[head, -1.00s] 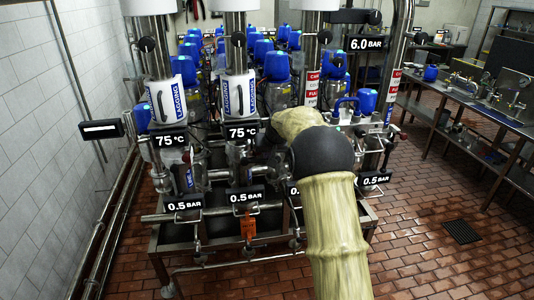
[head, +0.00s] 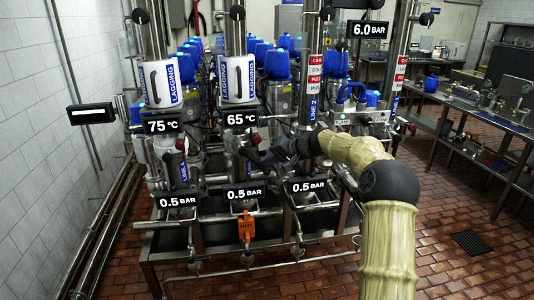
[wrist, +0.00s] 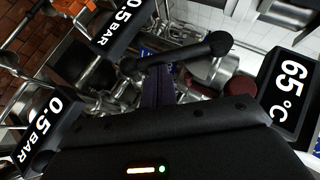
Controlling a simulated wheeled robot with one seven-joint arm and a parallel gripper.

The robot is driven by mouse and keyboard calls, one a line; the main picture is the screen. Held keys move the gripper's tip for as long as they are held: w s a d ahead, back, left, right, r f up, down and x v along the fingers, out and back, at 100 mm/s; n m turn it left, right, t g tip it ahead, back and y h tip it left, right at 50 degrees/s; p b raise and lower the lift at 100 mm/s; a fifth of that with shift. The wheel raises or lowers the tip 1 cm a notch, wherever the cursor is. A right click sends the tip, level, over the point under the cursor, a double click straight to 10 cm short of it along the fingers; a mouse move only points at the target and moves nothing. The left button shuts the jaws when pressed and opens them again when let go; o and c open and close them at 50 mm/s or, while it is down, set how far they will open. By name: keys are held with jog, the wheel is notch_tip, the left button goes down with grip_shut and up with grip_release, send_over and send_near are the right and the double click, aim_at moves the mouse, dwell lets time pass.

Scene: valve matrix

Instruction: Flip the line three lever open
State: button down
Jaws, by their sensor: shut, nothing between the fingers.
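My gripper (head: 270,158) is at the middle column of the valve rack in the head view, pointing left. Its narrow dark fingers (wrist: 158,85) are together and empty in the wrist view. A black bar-shaped lever with rounded ends (wrist: 190,50) lies just beyond the fingertips; I cannot tell whether they touch. No line three label is readable, so I cannot confirm which line this lever belongs to. The middle column carries a 65 °C display (head: 240,118), which also shows in the wrist view (wrist: 291,92), and a 0.5 BAR display (head: 244,193).
The line 4 column (head: 182,172) stands left, with a 75 °C display (head: 163,126). The line 2 pipe (head: 313,105) rises close behind my arm. An orange tag (head: 245,226) hangs below the middle display.

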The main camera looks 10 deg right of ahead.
jog(key=a+f+m+t+y+b, duration=0.2)
jog(key=a+f+m+y+b, duration=0.1)
jog(key=b, duration=1.1)
jog(key=shift+a+f+y, duration=0.65)
jog(key=shift+f+y, duration=0.15)
jog(key=shift+y, duration=0.4)
jog(key=d, duration=0.1)
jog(key=d+p, duration=0.1)
jog(key=d, duration=0.2)
jog(key=shift+w+d+p, duration=0.35)
jog(key=shift+d+p, duration=0.05)
jog(key=b+v, duration=0.1)
jog(key=v, duration=0.8)
jog(key=shift+s+f, duration=0.2)
jog(key=shift+f, duration=0.1)
